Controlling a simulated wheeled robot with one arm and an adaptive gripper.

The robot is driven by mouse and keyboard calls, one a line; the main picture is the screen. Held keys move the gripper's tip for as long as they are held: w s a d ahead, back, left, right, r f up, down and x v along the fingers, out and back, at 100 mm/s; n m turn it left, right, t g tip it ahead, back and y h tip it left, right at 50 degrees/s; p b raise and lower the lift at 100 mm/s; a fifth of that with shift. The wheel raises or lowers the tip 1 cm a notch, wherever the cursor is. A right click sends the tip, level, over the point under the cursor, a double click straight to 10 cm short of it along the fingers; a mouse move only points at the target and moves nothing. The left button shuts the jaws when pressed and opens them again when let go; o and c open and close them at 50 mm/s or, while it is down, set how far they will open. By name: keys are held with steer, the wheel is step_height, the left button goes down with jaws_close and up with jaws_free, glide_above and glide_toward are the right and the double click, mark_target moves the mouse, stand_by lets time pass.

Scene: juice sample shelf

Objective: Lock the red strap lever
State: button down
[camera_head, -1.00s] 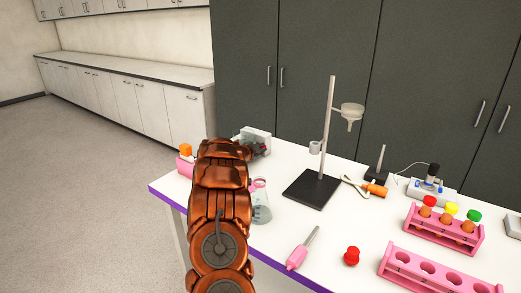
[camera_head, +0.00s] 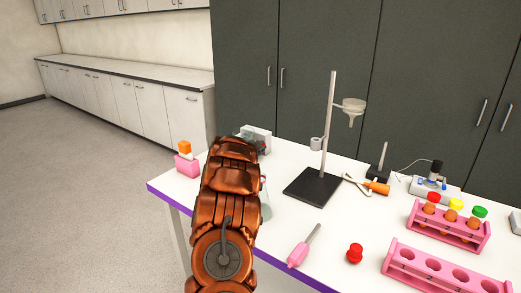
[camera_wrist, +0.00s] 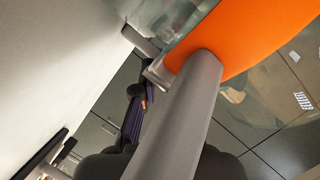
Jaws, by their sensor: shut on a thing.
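My gripper (camera_head: 263,148) is mostly hidden behind my copper arm in the head view; a small dark part with a hint of red shows beside a pale boxy device (camera_head: 255,133). In the wrist view, dark rounded shapes lie either side of a thick grey rod (camera_wrist: 185,115). The rod runs up to a large smooth orange surface (camera_wrist: 255,35) at the upper right. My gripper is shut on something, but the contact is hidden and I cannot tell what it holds. I cannot pick out the red strap lever with certainty.
A glass flask (camera_head: 265,206) stands close beside my arm. A pink block with an orange top (camera_head: 187,166) is at the table's left. A stand with a black base (camera_head: 312,187), a pink-handled tool (camera_head: 299,254), a red cap (camera_head: 354,253) and pink racks (camera_head: 430,272) lie rightward.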

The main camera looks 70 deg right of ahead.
steer(key=c, duration=1.5)
jaws_free()
steer(key=shift+v, duration=6.05)
